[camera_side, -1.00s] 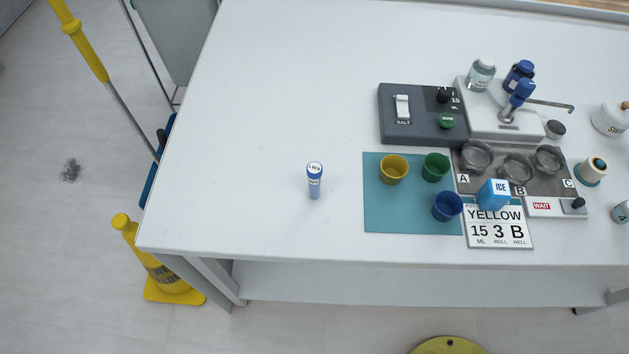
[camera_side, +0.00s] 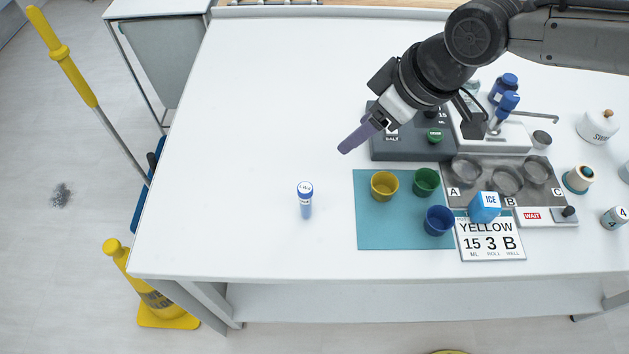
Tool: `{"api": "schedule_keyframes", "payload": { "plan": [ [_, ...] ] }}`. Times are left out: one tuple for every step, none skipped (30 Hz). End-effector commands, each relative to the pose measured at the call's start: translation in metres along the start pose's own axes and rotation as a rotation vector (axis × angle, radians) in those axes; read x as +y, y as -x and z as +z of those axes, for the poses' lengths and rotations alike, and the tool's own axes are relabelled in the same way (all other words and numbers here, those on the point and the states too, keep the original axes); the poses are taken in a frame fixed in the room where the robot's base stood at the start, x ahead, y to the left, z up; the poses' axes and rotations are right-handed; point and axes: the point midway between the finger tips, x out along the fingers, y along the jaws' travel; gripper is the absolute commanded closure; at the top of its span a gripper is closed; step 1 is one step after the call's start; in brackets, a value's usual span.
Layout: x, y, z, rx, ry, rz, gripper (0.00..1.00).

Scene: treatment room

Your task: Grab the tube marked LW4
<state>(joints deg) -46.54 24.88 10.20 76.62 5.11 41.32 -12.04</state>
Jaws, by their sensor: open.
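A purple finger points down and left; the second finger is not clear from this angle. The gripper is open, with nothing seen in it.
The teal mat (camera_side: 376,235) bears yellow (camera_side: 384,187), green (camera_side: 426,182) and blue (camera_side: 439,221) cups. A dark grey device (camera_side: 390,150) stands behind it, partly under my gripper. The table (camera_side: 250,120) is clear around the tube.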

Motion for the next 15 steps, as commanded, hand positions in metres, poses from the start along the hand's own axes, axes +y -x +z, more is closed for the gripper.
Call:
{"api": "schedule_keyframes", "payload": {
  "plan": [
    [-0.022, -0.021, 0.004, -0.031, 0.031, -0.021, 0.35],
    [-0.031, -0.031, 0.008, -0.047, 0.045, -0.030, 0.35],
    [-0.042, -0.040, 0.013, -0.066, 0.061, -0.040, 0.35],
    [-0.049, -0.045, 0.015, -0.075, 0.070, -0.046, 0.35],
    [-0.055, -0.048, 0.016, -0.081, 0.079, -0.051, 0.35],
    [-0.059, -0.050, 0.017, -0.084, 0.086, -0.054, 0.35],
    [-0.062, -0.052, 0.018, -0.085, 0.090, -0.056, 0.35],
    [-0.063, -0.053, 0.018, -0.084, 0.092, -0.057, 0.35],
    [-0.064, -0.058, 0.018, -0.086, 0.092, -0.058, 0.35],
    [-0.064, -0.062, 0.019, -0.087, 0.092, -0.058, 0.35],
    [-0.064, -0.067, 0.020, -0.087, 0.092, -0.057, 0.35],
    [-0.064, -0.074, 0.021, -0.088, 0.091, -0.057, 0.35],
    [-0.065, -0.080, 0.021, -0.088, 0.091, -0.057, 0.35],
    [-0.065, -0.086, 0.022, -0.088, 0.091, -0.057, 0.35],
    [-0.065, -0.094, 0.022, -0.087, 0.091, -0.057, 0.35]
  ]
}}
